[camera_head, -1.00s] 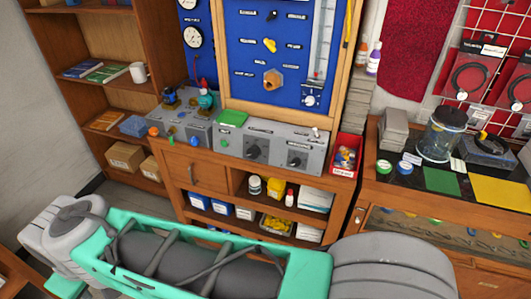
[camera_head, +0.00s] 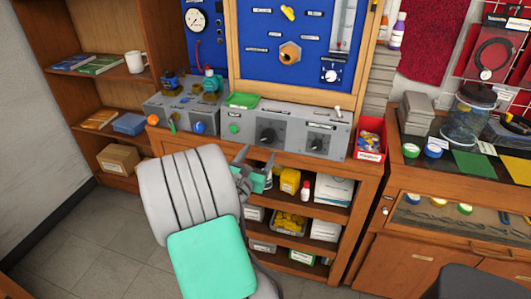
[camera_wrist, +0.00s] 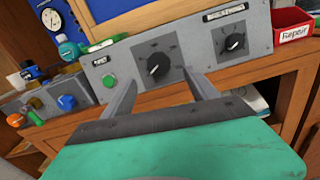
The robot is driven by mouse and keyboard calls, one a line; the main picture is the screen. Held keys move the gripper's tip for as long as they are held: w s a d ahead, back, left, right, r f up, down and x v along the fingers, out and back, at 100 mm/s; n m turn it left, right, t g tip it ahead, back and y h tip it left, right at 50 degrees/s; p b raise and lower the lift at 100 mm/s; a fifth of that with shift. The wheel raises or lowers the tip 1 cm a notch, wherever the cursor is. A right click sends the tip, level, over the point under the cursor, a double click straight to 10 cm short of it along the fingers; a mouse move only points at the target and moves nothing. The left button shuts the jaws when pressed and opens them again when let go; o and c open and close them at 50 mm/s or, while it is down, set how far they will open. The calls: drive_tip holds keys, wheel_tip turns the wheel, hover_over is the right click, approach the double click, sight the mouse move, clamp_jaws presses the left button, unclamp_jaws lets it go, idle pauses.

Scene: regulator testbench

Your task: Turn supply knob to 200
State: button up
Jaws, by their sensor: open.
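A grey control box (camera_head: 292,121) sits on the wooden bench. Its front carries a large dark knob (camera_head: 268,134) near the middle and a second dark knob (camera_head: 317,143) on the right. The labels are too small to tell surely which is the supply knob, and the scale numbers cannot be read. My gripper (camera_head: 257,156) is open and empty, just in front of and below the middle knob. Its fingers (camera_wrist: 160,88) point at the panel, apart from the knob.
A green button (camera_wrist: 109,80) is left of the middle knob. A second grey box (camera_head: 182,112) with coloured knobs stands to the left. A red bin (camera_head: 369,138) stands right of the control box. Shelves with boxes (camera_head: 290,220) are below the bench top.

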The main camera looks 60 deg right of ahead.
sight(267, 138)
drive_tip(key=d, duration=0.5)
drive_tip(key=w+d+p, duration=0.1)
drive_tip(key=d, duration=0.1)
drive_tip(key=shift+d+r, duration=0.1)
drive_tip(key=shift+d, duration=0.25)
drive_tip(key=c, duration=1.4)
